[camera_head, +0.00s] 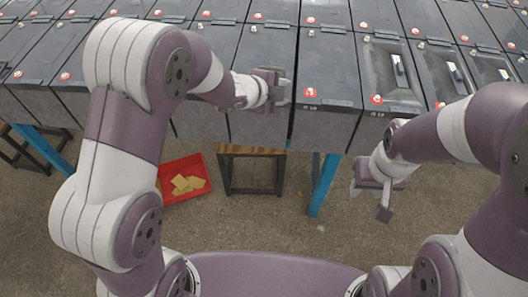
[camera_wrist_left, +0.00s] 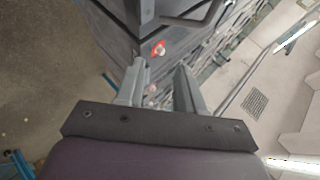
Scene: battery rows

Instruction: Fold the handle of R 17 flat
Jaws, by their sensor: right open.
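Large dark grey battery cells stand in rows. Small labels on the front cells are too small to read surely, so I cannot tell which is R 17. My left gripper (camera_head: 277,87) is over the front part of a cell (camera_head: 262,52) left of centre, hiding part of its front edge. In the left wrist view, its two grey fingers (camera_wrist_left: 158,78) stand apart with nothing visible between them. A dark bar-like part (camera_wrist_left: 147,12), possibly a handle, shows beyond the fingertips. My right gripper (camera_head: 371,198) is open and empty, below the front row at right.
Light handles (camera_head: 398,65) show on several right cells. A red cap (camera_head: 310,92) sits on the centre cell; others have similar caps. A red bin (camera_head: 184,180) with yellow pieces and a wood-topped stool (camera_head: 251,151) stand on the floor. A blue post (camera_head: 324,184) is beside the stool.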

